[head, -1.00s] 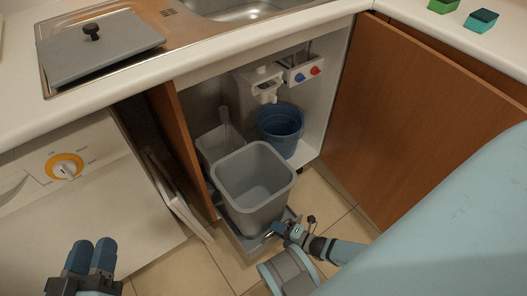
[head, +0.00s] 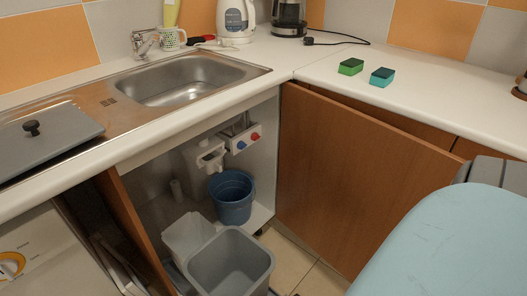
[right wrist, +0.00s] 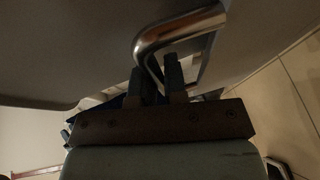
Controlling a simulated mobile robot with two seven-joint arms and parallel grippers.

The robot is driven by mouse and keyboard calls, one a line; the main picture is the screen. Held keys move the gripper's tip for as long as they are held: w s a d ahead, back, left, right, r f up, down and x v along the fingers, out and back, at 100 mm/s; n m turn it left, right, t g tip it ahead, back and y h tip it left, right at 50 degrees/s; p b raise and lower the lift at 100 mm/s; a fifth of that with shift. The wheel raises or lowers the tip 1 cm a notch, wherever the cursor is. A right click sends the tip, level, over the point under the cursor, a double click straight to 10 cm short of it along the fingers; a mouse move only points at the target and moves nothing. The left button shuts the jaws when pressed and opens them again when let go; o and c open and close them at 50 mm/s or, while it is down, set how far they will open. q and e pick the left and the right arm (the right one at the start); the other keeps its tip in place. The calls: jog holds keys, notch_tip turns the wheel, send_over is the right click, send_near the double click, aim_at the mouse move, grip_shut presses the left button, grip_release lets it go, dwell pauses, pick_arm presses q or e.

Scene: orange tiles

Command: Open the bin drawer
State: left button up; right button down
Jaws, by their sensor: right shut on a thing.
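The grey bin (head: 228,262) stands in the open cupboard under the sink, at the bottom edge of the head view. Its drawer base is cut off there. In the right wrist view a shiny bent metal handle (right wrist: 180,30) runs across the top. My right gripper (right wrist: 156,72) has its two dark fingers at this handle and is shut on it. The head view shows only my light blue arm at the lower right, not the right gripper. My left gripper is out of view.
A blue bucket (head: 232,197) and a white container (head: 188,236) stand behind the bin. The brown left door (head: 139,232) and right door (head: 355,180) flank the opening. Two sponges, one green (head: 351,67) and one teal (head: 382,77), lie on the counter (head: 440,110).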

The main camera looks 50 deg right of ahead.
jog(key=c, duration=1.2)
grip_release()
